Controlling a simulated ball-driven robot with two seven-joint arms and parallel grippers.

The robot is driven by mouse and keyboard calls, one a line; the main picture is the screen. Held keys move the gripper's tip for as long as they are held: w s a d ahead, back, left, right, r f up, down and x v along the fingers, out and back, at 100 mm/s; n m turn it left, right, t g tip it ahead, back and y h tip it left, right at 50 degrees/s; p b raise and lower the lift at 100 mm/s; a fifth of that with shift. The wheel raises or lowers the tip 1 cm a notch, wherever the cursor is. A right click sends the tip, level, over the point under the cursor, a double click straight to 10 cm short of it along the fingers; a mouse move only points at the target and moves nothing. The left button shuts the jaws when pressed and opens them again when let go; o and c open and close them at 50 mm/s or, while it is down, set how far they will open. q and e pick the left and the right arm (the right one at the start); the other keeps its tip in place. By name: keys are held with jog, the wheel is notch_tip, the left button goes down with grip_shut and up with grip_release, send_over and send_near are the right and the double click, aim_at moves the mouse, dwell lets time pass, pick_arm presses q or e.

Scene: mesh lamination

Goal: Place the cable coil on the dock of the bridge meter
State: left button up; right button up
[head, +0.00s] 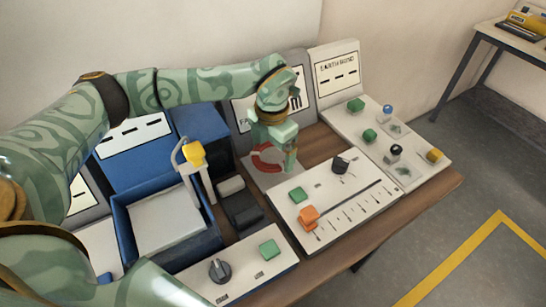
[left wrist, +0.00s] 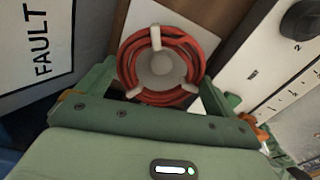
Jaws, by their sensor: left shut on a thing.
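The cable coil (head: 265,160) is a red ring of cable wound on a pale hub with tabs. In the left wrist view the coil (left wrist: 186,50) lies between my fingers. My left gripper (head: 280,152) points down and is shut on the coil, partly hiding it in the head view. A pale square plate (head: 284,177) lies under the coil; I cannot tell whether they touch. Right of it is a white panel with a ruled scale (head: 352,212), a black dial (head: 341,163), a green button and an orange knob, likely the bridge meter. My right gripper is out of view.
A blue bin (head: 190,250) with a pale pad stands left, beside a post with a yellow top (head: 193,153). Dark blocks (head: 240,205) stand between bin and scale panel. The earth bond panel (head: 385,150) with several knobs is at right. A FAULT sign (left wrist: 40,45) stands behind.

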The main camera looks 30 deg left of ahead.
pick_arm(q)
notch_tip(320, 180, down, 2)
jog(key=shift+d+f, duration=0.1)
jog(key=shift+f, duration=0.1)
jog(key=shift+f+b, duration=0.2)
jog(key=shift+b, duration=0.1)
jog(key=shift+r, duration=0.15)
jog(key=o, duration=0.7)
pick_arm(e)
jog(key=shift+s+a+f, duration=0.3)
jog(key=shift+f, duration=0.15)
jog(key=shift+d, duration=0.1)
pick_arm(q)
jog(key=shift+r, duration=0.35)
notch_tip(320, 180, up, 11)
jog(key=p, duration=0.3)
jog(key=shift+r+p, duration=0.2)
jog(key=shift+p, duration=0.1)
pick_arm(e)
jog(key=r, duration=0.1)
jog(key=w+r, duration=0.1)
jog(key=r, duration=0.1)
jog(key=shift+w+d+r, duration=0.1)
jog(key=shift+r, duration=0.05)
